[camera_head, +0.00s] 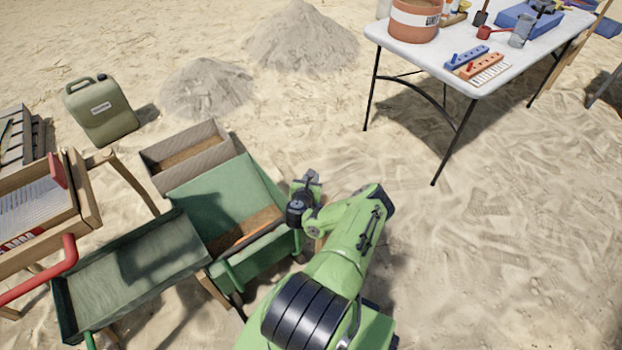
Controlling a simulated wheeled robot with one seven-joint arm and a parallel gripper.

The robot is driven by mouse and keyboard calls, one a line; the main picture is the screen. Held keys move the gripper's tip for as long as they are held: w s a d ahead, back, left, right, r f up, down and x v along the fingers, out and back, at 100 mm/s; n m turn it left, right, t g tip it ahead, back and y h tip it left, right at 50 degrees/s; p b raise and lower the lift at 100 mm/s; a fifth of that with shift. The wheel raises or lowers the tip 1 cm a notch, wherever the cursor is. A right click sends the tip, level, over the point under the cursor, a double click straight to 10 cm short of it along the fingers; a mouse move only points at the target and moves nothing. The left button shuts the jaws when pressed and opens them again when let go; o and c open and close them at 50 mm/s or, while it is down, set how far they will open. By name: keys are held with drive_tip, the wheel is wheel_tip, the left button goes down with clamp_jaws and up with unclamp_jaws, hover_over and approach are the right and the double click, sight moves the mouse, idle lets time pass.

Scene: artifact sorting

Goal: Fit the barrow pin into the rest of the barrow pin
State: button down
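I cannot make out the barrow pin or its rest in the head view. A green barrow-like cart (222,192) with brown material inside stands left of my arm. My green arm bends over toward the cart's right side. My gripper (309,181) is a small dark and grey shape at the arm's end, by the cart's upper right edge. Its fingers are too small to show whether they are open, shut or holding something. A small orange bit (318,244) shows beside the arm, partly hidden by it; I cannot tell what it is.
A shallow green tray (185,246) and a wooden sieve stand (88,208) are at left. A cardboard-coloured box (217,130) sits behind the cart. A white table (437,55) at upper right bears a blue holed block (466,57), an orange one (482,66) and tools. Sand at right is clear.

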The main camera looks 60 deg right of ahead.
drive_tip(key=shift+f, duration=0.15)
drive_tip(key=c, duration=0.8)
unclamp_jaws()
drive_tip(key=shift+c, duration=0.2)
wheel_tip(320, 180, up, 10)
drive_tip(key=p, duration=0.4)
drive_tip(key=shift+c, duration=0.3)
